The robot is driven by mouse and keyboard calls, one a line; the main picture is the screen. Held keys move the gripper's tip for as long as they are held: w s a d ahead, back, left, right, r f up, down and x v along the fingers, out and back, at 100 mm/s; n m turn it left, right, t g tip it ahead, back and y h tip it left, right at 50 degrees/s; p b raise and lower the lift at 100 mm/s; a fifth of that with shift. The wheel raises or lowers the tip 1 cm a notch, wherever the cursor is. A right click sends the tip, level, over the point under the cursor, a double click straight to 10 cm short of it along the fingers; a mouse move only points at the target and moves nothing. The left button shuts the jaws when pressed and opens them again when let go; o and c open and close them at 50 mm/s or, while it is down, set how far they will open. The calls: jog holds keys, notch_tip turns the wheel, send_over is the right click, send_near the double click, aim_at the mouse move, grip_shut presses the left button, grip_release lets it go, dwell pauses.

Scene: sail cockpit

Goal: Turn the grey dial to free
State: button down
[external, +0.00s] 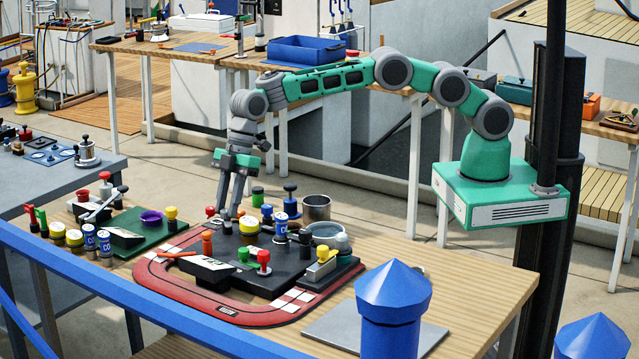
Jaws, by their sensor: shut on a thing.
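My gripper (229,216) points down at the back left of the black panel (262,279). Its two fingers are shut on a small knob there, which I take to be the grey dial. The fingers hide most of it, and it is too small here to make out its pointer or any "free" marking. The black panel lies inside a red track-like border (160,284) on the wooden table and carries several coloured knobs and levers.
Close to my gripper are a yellow knob (249,225) and a blue-and-white can (281,224). A metal cup (316,207) stands behind the panel. A green board (150,232) with a purple bowl is at left. A blue rail (130,300) crosses the front.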

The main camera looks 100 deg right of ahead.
jog(key=shift+a+f+m+b, duration=0.1)
jog(key=shift+f+m+b, duration=0.15)
jog(key=shift+m+b, duration=0.65)
jog(key=shift+t+h+b, duration=0.3)
jog(key=shift+b, duration=0.45)
jog(key=shift+r+m, duration=0.3)
jog(key=shift+m, duration=0.3)
jog(key=c, duration=1.1)
grip_release()
jog(key=shift+c, duration=0.2)
jog(key=b+v, duration=0.1)
jog(key=v, duration=0.6)
jog(key=shift+s+r, duration=0.15)
jog(key=shift+r, duration=0.25)
